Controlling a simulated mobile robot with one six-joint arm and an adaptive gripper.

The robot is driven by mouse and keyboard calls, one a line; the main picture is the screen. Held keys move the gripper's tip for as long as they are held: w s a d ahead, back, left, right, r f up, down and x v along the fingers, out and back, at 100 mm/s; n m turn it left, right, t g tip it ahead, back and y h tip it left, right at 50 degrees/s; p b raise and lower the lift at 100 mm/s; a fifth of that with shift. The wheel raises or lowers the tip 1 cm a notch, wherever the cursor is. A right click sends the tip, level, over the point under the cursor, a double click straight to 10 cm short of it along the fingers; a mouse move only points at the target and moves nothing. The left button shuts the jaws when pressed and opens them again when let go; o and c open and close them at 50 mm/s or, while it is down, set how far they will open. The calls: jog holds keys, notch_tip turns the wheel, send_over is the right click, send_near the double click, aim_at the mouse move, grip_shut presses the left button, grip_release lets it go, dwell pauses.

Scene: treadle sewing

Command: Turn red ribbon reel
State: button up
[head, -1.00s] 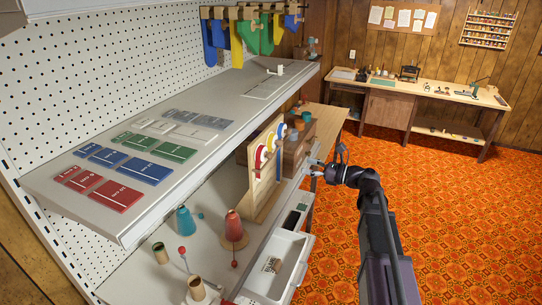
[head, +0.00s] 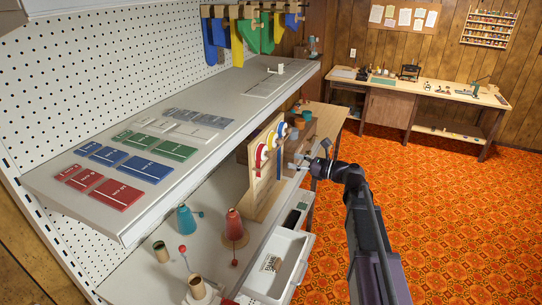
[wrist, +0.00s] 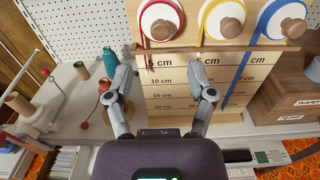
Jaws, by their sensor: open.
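The red ribbon reel (wrist: 146,22) is a white disc with a red rim and a round wooden knob (wrist: 160,29) at its centre. It is leftmost of three reels on an upright wooden board, and its red ribbon hangs down the left side. In the head view the red reel (head: 260,156) is nearest on the board. My gripper (wrist: 160,70) is open and empty, its fingers spread below the red reel and apart from it in the wrist view. In the head view my gripper (head: 294,164) is just right of the board.
The yellow reel (wrist: 211,22) and blue reel (wrist: 273,22) stand to the right of the red one. The board (wrist: 175,90) carries centimetre marks. Thread cones stand left, a wooden box (wrist: 285,95) right. A shelf (head: 215,110) overhangs the counter.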

aim_at(272, 155)
jog(key=x, duration=0.9)
grip_shut()
